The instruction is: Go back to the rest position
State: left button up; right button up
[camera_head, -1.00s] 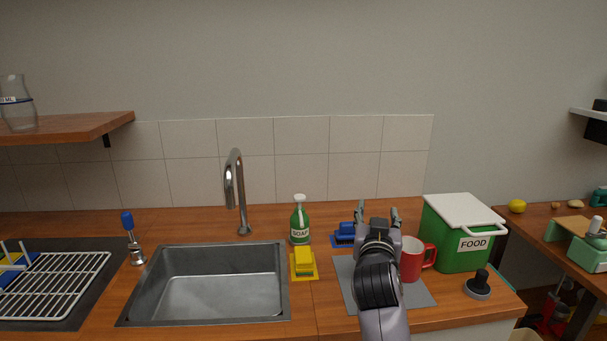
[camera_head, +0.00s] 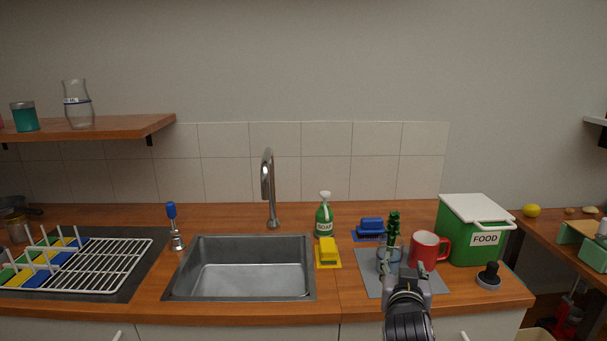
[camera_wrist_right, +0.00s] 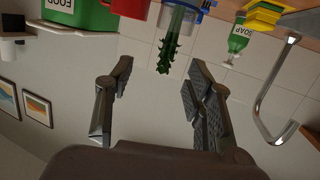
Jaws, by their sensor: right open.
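My right gripper (camera_head: 406,268) is low in the head view, near the counter's front edge. It is open and empty, and its spread fingers also show in the right wrist view (camera_wrist_right: 160,82). A clear glass (camera_head: 382,266) with a dark green spiky item (camera_head: 393,230) stands on the grey mat (camera_head: 372,286), just beyond the gripper. In the wrist view the green item (camera_wrist_right: 168,50) shows upside down, beyond the gap between the fingers. A red mug (camera_head: 423,250) stands to the right of the glass. My left gripper is not in view.
A green FOOD bin (camera_head: 463,240) and a black-knobbed object (camera_head: 489,276) stand right of the mat. The sink (camera_head: 240,270) and dish rack (camera_head: 110,262) are farther left.

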jog(key=s+d+f+n+g+y, duration=0.15)
jog(key=s+f+g, duration=0.35)
jog(key=s+f, duration=1)
jog(key=s+a+f+n+g+y, duration=0.1)
jog(key=s+f+n+g+y, duration=0.15)
jog(key=s+f, duration=0.65)
jog(key=s+a+f+n+g+y, duration=0.15)
jog(key=s+g, duration=0.25)
jog(key=s, duration=1.2)
notch_tip(320, 180, down, 26)
jog(key=r+g, duration=0.1)
jog(key=g, duration=0.1)
jog(key=s+d+f+h+p, duration=0.1)
jog(key=s+d+f, duration=0.2)
jog(key=s+f, duration=1.3)
jog(key=shift+s+f+g, duration=0.15)
jog(key=shift+s+g, duration=0.2)
jog(key=shift+s, duration=0.35)
